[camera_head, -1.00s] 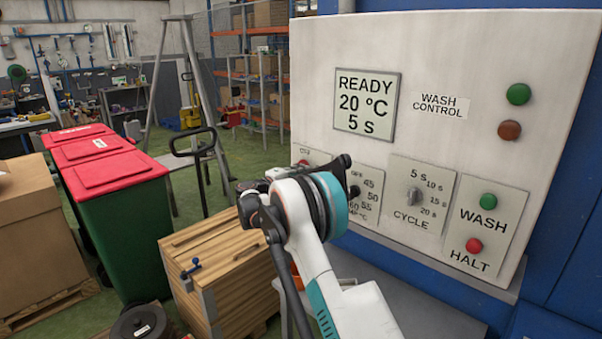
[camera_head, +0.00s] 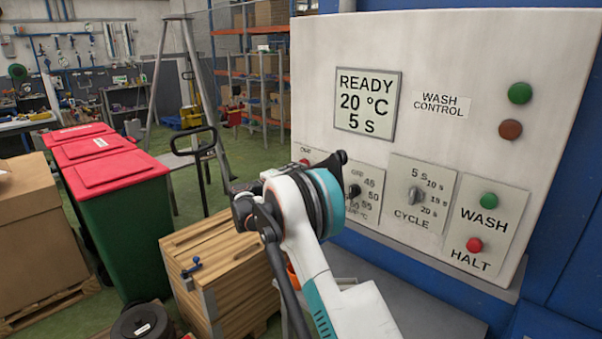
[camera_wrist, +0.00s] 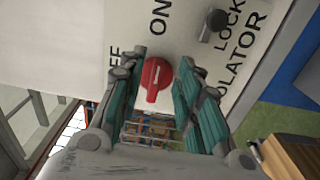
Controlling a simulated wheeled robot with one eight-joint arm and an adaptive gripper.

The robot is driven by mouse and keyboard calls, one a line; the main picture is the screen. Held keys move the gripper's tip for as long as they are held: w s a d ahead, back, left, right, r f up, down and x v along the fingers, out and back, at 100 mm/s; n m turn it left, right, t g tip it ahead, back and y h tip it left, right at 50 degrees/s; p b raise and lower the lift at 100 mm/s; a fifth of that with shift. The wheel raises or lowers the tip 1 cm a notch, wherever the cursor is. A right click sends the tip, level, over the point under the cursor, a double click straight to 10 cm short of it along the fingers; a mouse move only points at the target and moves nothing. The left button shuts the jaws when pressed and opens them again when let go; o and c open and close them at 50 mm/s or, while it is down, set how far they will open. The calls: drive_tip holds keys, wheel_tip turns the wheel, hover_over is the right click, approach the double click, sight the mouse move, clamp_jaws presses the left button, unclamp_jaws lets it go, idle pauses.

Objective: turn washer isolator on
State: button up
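I cannot tell for sure which label the knob points to. My gripper (camera_wrist: 158,75) is open, with one green-and-grey finger on each side of the knob. I cannot tell whether the fingers touch it.
A grey lock part (camera_wrist: 213,25) sits close to the right finger. The panel also has a cycle dial (camera_head: 415,196), a green WASH button (camera_head: 488,200) and a red HALT button (camera_head: 474,244). A wooden crate (camera_head: 222,270) and red-lidded bins (camera_head: 110,172) stand to the left.

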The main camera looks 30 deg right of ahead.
drive_tip(key=v, duration=0.9)
drive_tip(key=shift+a, duration=0.25)
drive_tip(key=shift+s, duration=0.1)
drive_tip(key=shift+r, duration=0.1)
drive_tip(key=s+a+r+m+y, duration=0.1)
drive_tip(key=s+r+y, duration=0.3)
drive_tip(key=s, duration=0.6)
drive_tip(key=s+a+r+y, duration=0.1)
drive_tip(key=s+r+y, duration=0.3)
drive_tip(key=s, duration=0.7)
drive_tip(key=s+a+f+m+y, duration=0.1)
drive_tip(key=s+a+f+y, duration=0.1)
drive_tip(key=s, duration=0.7)
drive_tip(key=s+a+f+m+y, duration=0.1)
drive_tip(key=s+a+f+y, duration=0.2)
drive_tip(key=s+a, duration=0.4)
drive_tip(key=s+a+f+t+y, duration=0.1)
drive_tip(key=s+a+f+y, duration=0.2)
drive_tip(key=s, duration=1)
drive_tip(key=shift+a+m+y, duration=0.4)
drive_tip(key=shift+a+y, duration=0.1)
drive_tip(key=shift+a, duration=0.5)
drive_tip(key=shift+r, duration=0.1)
